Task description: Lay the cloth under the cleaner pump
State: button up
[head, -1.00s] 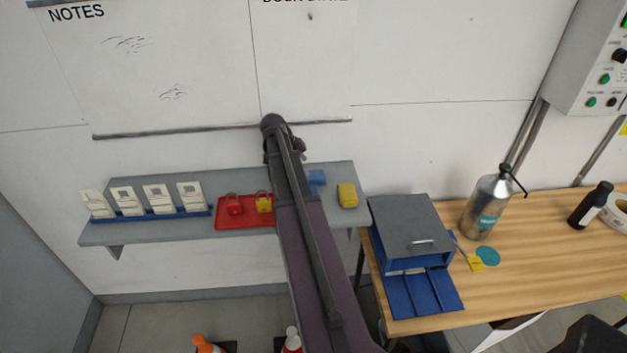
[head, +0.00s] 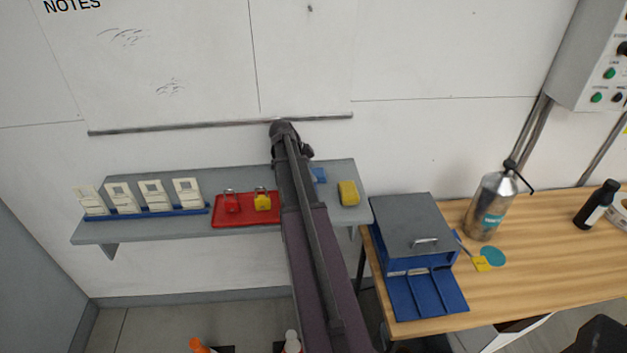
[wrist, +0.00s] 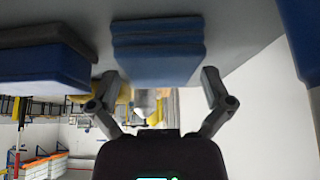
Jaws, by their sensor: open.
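The cleaner pump (head: 490,205) is a silver bottle with a black pump top and a teal label. It stands upright on the wooden bench, right of the blue box. The blue cloth (head: 319,175) lies on the grey wall shelf, mostly hidden behind my arm in the head view. In the wrist view the folded cloth (wrist: 157,52) is close, lying against the grey shelf surface. My gripper (wrist: 160,82) is open, its fingertips apart near the two sides of the cloth's near end. I cannot tell whether they touch it. The head view hides the gripper behind my arm.
On the shelf (head: 130,232) are white cards, a red tray (head: 230,222) with padlocks, and a yellow block (head: 348,193). A blue box (head: 415,240) stands at the bench's left end. A teal disc (head: 493,257) lies before the pump; bare bench (head: 545,260) is to its right.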

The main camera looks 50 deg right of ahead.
aim_at(313, 172)
jog(key=shift+d+f, duration=0.1)
jog(key=shift+f, duration=0.1)
dwell(0.5)
jog(key=shift+s, duration=0.1)
jog(key=c, duration=0.9)
jog(key=shift+r, duration=0.25)
notch_tip(313, 172, up, 10)
jog(key=p, duration=1)
jog(key=shift+f, duration=0.2)
